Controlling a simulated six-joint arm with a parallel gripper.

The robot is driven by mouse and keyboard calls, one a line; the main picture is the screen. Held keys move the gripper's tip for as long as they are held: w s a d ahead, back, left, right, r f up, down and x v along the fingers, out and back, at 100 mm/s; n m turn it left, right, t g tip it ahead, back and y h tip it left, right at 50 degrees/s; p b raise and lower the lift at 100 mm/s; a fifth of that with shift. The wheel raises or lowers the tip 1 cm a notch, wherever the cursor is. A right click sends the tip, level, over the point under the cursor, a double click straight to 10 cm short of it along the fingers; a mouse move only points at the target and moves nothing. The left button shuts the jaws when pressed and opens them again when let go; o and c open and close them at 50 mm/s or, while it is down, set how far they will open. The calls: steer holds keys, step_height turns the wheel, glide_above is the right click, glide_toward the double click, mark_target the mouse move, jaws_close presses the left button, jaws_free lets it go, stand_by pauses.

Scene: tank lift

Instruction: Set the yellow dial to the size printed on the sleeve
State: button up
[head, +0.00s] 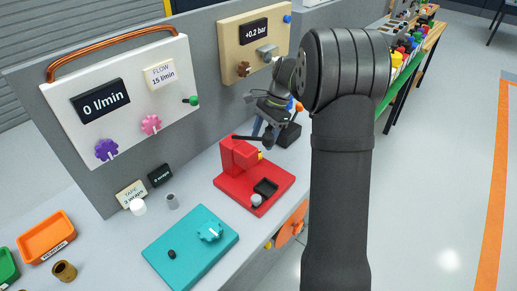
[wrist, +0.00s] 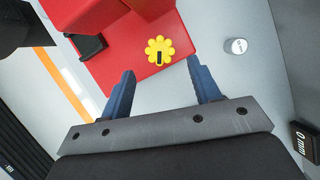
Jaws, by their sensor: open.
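The yellow dial (wrist: 159,48) is a scalloped knob with a dark slot mark, on the red fixture (wrist: 120,65). In the head view only a sliver of the dial (head: 260,155) shows beside the red block (head: 240,155). My gripper (wrist: 163,90) is open and empty, its blue fingers apart, with the dial beyond and between them. It also shows in the head view (head: 266,128), above and behind the red fixture. A short grey cylinder (wrist: 236,46) with small marks on top stands on the bench; the marks are unreadable. I cannot tell which part is the sleeve.
A black display (wrist: 306,144) reads 0 mm. A teal plate with a knob (head: 190,248), a grey cylinder (head: 172,201), a brown hollow cylinder (head: 64,271) and an orange tray (head: 46,238) occupy the bench. A grey panel (head: 205,100) stands behind.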

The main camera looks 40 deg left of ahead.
steer(key=shift+x, duration=2.6)
steer(key=c, duration=1)
